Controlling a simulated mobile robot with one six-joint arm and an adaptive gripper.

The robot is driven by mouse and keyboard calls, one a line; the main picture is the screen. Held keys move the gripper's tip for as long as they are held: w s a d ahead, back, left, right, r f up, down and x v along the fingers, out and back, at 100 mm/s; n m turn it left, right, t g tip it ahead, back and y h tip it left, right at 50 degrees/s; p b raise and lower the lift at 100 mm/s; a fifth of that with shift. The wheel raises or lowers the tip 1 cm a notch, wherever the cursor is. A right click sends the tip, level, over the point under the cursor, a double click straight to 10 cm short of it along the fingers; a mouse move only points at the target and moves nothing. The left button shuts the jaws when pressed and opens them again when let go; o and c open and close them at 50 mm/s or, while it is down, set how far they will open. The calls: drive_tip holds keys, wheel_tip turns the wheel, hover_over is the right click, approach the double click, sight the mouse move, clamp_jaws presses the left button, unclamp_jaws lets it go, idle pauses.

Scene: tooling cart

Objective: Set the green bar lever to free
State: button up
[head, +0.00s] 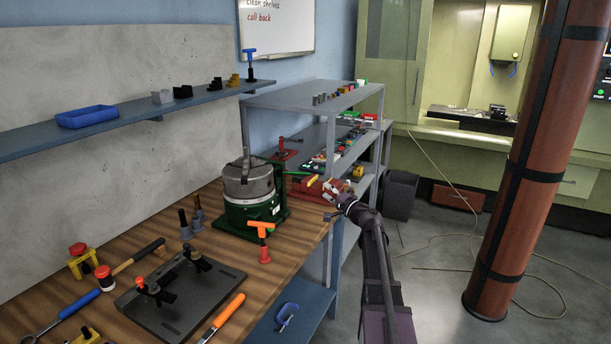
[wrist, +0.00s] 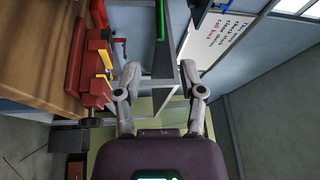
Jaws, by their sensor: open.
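A green bar lever (head: 298,173) sticks out to the right from the dark green machine (head: 251,209) with a grey round top on the bench. In the wrist view the green bar (wrist: 161,20) shows at the top, upright in the picture and ahead of the gap between my fingers. My gripper (head: 334,194) is at the right end of the bench, to the right of the bar and close by the red vise. In the wrist view my gripper (wrist: 160,68) has its two fingers spread, with nothing between them. The bar's joint to the machine is not clear.
A red vise (wrist: 96,68) with yellow jaws lies left of my fingers in the wrist view. A grey shelf unit (head: 315,101) with small parts stands behind. An orange-handled red clamp (head: 264,243) stands before the machine. The floor at right is mostly open beside a brown column (head: 535,150).

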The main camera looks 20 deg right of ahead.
sight(304, 174)
drive_tip(key=shift+s+d, duration=0.1)
drive_tip(key=shift+d, duration=0.1)
drive_tip(key=p+x, duration=0.2)
drive_tip(key=x, duration=1.1)
drive_tip(key=shift+w, duration=0.4)
clamp_jaws()
drive_tip(key=shift+a, duration=0.1)
